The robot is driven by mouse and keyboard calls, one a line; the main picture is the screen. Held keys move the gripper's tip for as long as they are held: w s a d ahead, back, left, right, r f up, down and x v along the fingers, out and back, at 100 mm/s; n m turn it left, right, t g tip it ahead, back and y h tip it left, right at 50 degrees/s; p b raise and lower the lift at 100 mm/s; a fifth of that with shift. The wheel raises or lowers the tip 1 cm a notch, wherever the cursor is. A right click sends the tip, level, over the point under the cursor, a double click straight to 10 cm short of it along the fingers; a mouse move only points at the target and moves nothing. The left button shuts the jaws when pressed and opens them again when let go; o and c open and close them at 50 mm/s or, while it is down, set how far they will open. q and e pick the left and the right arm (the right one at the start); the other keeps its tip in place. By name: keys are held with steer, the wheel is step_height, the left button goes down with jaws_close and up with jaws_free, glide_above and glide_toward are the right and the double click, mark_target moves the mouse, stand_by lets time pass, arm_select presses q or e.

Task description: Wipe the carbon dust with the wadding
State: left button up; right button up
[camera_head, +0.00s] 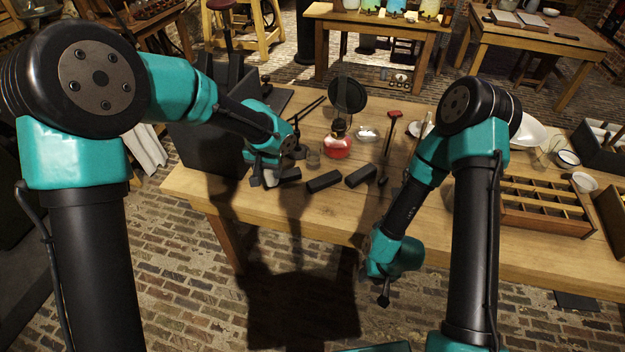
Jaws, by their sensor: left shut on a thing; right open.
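My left gripper (262,182) is low over the table's left part, near the front edge. It is shut on a small pale grey piece (271,178), which looks like the wadding; the fingers hide part of it. Black carbon-like blocks lie just right of it: one (290,175) close beside the gripper, one (323,181) further right, and another (360,176) beyond that. I cannot make out the carbon dust; the arm and its shadow cover that area. My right gripper (383,297) is open and empty in front of the table, away from the objects.
A red-liquid flask (337,146) and a dark round disc on a stand (348,95) are behind the blocks. A red-headed hammer (390,140) lies to their right. The table's front middle is clear.

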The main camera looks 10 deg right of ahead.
arm_select(q)
steer(key=s+d+f+m, duration=0.1)
steer(key=d+m, duration=0.1)
steer(key=d, duration=0.4)
steer(key=s+d+f+m, duration=0.1)
steer(key=d+f+m, duration=0.1)
steer(key=d, duration=0.4)
steer(key=shift+s+d+f+m, duration=0.2)
steer(key=shift+s+f+m, duration=0.05)
steer(key=shift+s+m, duration=0.1)
